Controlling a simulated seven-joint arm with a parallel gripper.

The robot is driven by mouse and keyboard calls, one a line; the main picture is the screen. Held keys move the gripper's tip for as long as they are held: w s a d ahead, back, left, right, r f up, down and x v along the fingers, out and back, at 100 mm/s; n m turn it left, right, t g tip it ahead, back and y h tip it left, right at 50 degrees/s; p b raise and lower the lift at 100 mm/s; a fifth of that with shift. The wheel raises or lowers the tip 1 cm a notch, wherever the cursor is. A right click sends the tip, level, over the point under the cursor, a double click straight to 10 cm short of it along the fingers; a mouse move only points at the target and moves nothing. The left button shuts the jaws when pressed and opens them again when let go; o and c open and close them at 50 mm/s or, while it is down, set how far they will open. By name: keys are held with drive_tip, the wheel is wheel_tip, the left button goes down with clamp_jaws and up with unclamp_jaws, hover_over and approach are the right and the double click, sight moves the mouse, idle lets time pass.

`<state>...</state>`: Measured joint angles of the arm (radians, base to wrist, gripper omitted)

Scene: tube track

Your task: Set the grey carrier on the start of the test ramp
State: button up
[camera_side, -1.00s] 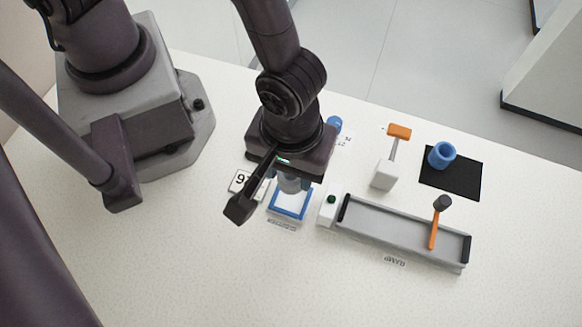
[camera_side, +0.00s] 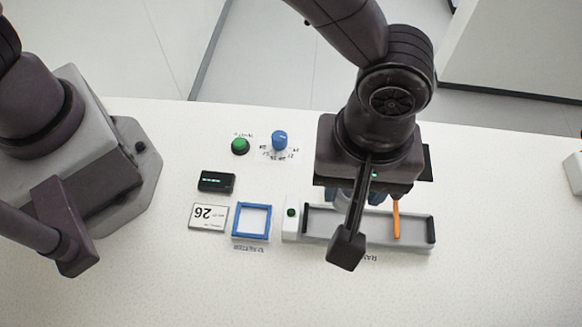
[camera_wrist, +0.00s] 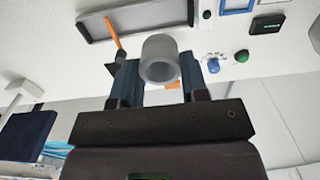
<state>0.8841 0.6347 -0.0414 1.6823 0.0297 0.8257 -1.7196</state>
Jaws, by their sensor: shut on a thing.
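My gripper (camera_wrist: 158,70) is shut on the grey carrier (camera_wrist: 159,47), a short hollow tube held between the two blue-grey fingers in the wrist view. In the side view my gripper (camera_side: 368,192) is over the middle of the ramp, and my arm largely hides the carrier. The ramp (camera_side: 415,237) is a long grey tray with dark ends. It also shows in the wrist view (camera_wrist: 150,18), beyond the carrier. The carrier appears raised above it; the exact gap is unclear. A white block with a dark green button (camera_side: 290,226) stands at the ramp's left end.
An orange-handled tool (camera_side: 396,219) lies across the ramp, right of my gripper. Left of the ramp are an empty blue square frame (camera_side: 252,236), a number card (camera_side: 208,218) and a black display (camera_side: 216,181). Behind are a green button (camera_side: 240,146) and blue knob (camera_side: 279,141).

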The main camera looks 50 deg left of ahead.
drive_tip(key=w+d, duration=0.8)
drive_tip(key=w, duration=0.2)
drive_tip(key=shift+s+f, duration=0.15)
drive_tip(key=shift+f, duration=5.7)
drive_tip(key=shift+f, duration=0.1)
drive_tip(key=o, duration=0.9)
wheel_tip(320, 180, up, 13)
